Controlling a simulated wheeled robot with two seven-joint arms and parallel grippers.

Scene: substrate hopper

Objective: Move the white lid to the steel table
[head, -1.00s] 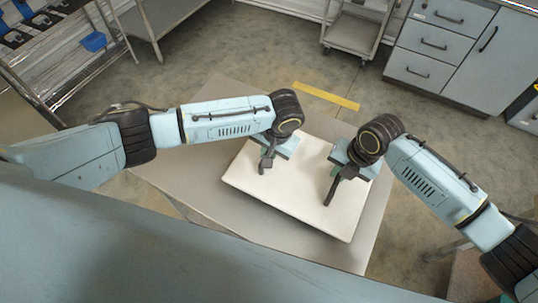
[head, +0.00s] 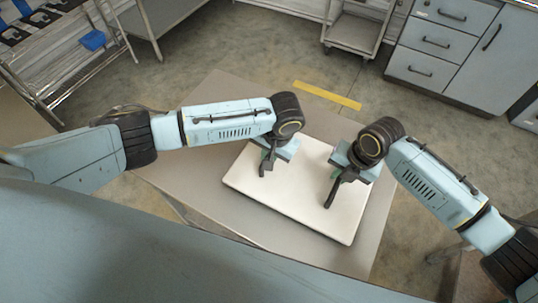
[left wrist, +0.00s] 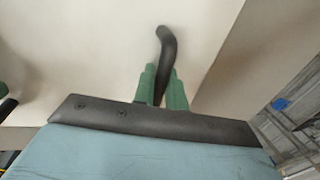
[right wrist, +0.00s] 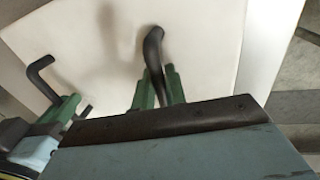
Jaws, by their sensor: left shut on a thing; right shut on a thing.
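The white lid (head: 300,212) is a flat square panel with black bent handles, positioned over the grey steel table (head: 215,205). My left gripper (head: 265,165) is shut on the lid's left handle, which shows in the left wrist view (left wrist: 166,45). My right gripper (head: 335,188) is shut on the right handle, which shows in the right wrist view (right wrist: 152,45). The lid looks level. I cannot tell whether it touches the tabletop or hangs just above it. My wrists hide part of its far side.
Bare tabletop shows to the left of the lid and in front of it. A yellow floor strip (head: 327,95) lies beyond the table. A grey trolley (head: 352,38) and drawer cabinets (head: 440,45) stand at the back. A rack with a blue item (head: 92,40) stands at the far left.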

